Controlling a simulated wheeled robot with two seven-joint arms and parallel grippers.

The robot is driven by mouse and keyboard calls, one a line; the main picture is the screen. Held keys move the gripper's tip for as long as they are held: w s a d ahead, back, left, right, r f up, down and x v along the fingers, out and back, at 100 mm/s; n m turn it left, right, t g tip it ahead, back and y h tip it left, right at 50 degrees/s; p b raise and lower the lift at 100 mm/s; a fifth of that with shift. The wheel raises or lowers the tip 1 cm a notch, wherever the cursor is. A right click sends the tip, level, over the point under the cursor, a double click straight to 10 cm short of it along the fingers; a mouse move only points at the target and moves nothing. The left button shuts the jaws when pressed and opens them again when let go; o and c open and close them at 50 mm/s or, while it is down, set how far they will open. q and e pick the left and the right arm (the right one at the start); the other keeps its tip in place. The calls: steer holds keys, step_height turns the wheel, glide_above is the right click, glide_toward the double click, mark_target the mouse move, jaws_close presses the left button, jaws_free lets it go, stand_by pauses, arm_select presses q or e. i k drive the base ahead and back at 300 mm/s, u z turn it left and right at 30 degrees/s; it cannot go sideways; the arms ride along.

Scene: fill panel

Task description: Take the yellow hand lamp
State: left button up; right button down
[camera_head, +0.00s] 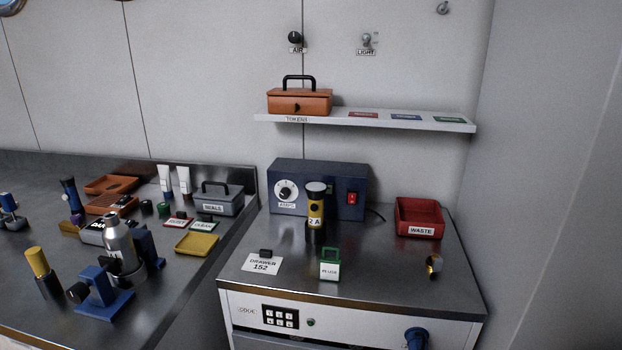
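A cylinder with a yellow upper part and a dark lower part (42,272) stands, slightly tilted in the picture, near the front left of the left steel bench; it looks like a hand lamp. I cannot tell for certain which one is the yellow hand lamp. Neither of my grippers shows in the head view.
Beside the yellow-topped cylinder is a blue stand (103,295), with a grey metal bottle (119,240) behind. A yellow tray (197,244), grey SEALS box (216,200) and orange trays crowd the bench. A red WASTE bin (419,218) sits on the cabinet. The bench's front middle is clear.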

mark_target(316, 192)
steer(key=z, duration=0.95)
steer(key=i, duration=0.6)
steer(key=u, duration=1.2)
